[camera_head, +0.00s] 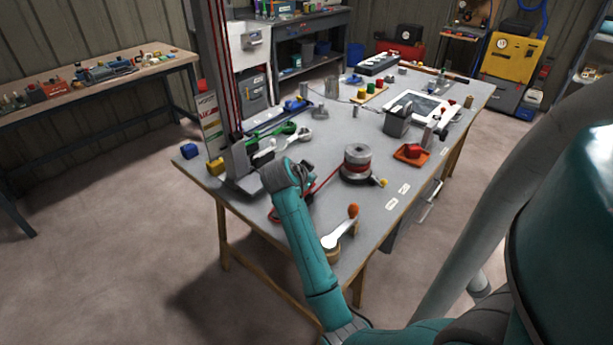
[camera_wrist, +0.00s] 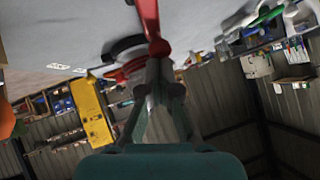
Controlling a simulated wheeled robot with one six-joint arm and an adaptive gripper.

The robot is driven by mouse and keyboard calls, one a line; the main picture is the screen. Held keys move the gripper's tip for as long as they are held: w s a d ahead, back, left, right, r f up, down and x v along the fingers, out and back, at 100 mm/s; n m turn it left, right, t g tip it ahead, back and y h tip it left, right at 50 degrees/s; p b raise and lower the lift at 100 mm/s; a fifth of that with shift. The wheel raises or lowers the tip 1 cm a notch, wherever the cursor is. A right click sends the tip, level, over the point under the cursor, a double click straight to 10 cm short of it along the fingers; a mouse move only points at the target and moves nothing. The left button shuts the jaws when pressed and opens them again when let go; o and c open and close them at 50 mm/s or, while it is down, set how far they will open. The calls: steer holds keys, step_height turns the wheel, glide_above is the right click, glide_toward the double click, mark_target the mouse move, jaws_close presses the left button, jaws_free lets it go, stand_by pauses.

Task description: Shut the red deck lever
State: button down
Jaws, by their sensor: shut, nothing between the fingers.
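The red deck lever (camera_wrist: 150,22) shows in the wrist view as a red bar running from the top edge down to the front of my gripper (camera_wrist: 158,75). More red (camera_wrist: 128,70) shows left of the fingers. My gripper is shut and empty, its fingertips close to the red bar; I cannot tell whether they touch. In the head view, my gripper (camera_head: 305,170) is low over the near left part of the workbench (camera_head: 240,190), and my forearm hides much of the red lever. A red part (camera_head: 275,215) shows left of my forearm.
A winch drum (camera_head: 357,163) with a red line stands right of my gripper. A white lever with an orange knob (camera_head: 353,210) is near the front edge. A mast base (camera_head: 240,165) and a green lever (camera_head: 283,130) stand behind.

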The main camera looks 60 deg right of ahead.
steer(key=shift+s+d+f, duration=0.15)
steer(key=shift+d+f, duration=0.5)
steer(key=shift+f, duration=0.1)
steer(key=shift+a, duration=0.15)
steer(key=shift+w+a+r, duration=0.2)
steer(key=shift+a, duration=0.35)
steer(key=shift+d+r, duration=0.1)
steer(key=shift+r, duration=0.2)
steer(key=s+a+r, duration=0.2)
steer(key=a+r, duration=0.4)
steer(key=r, duration=0.5)
steer(key=shift+f, duration=0.1)
